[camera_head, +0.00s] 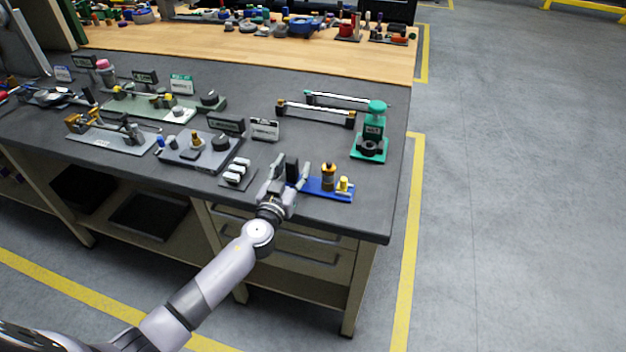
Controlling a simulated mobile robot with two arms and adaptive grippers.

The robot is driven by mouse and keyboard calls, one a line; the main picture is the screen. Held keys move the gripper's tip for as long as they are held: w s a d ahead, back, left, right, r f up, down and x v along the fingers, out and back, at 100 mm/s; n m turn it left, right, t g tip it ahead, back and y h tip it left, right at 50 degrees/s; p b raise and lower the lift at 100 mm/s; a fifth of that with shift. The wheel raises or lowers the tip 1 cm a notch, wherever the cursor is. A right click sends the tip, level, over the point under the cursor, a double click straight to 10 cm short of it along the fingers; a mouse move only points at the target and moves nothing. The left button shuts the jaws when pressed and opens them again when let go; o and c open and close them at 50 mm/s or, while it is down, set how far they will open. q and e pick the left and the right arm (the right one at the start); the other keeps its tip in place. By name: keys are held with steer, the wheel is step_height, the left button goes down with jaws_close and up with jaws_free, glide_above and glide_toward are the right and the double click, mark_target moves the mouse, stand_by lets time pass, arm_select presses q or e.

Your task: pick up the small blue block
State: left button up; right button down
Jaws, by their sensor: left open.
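My left gripper (289,172) is open at the front edge of the dark bench. A dark, nearly black upright block (292,171) shows between its fingers; I cannot tell whether they touch it. A flat blue base (338,195) is just right of the gripper and carries a brass-and-black cylinder (328,176) and a small yellow piece (344,184). A small blue piece (160,142) stands by a grey plate farther left. I cannot tell for certain which of these is the small blue block. My right gripper is not in view.
A green press-like device (371,135) stands at right, beside two bar handles (316,112). Several fixtures with signs fill the left. Bare bench lies at the front right corner.

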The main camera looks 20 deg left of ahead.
arm_select(q)
steer(key=shift+s, duration=0.1)
steer(key=shift+c, duration=0.3)
jaws_close()
steer(key=shift+r, duration=0.1)
stand_by(0.3)
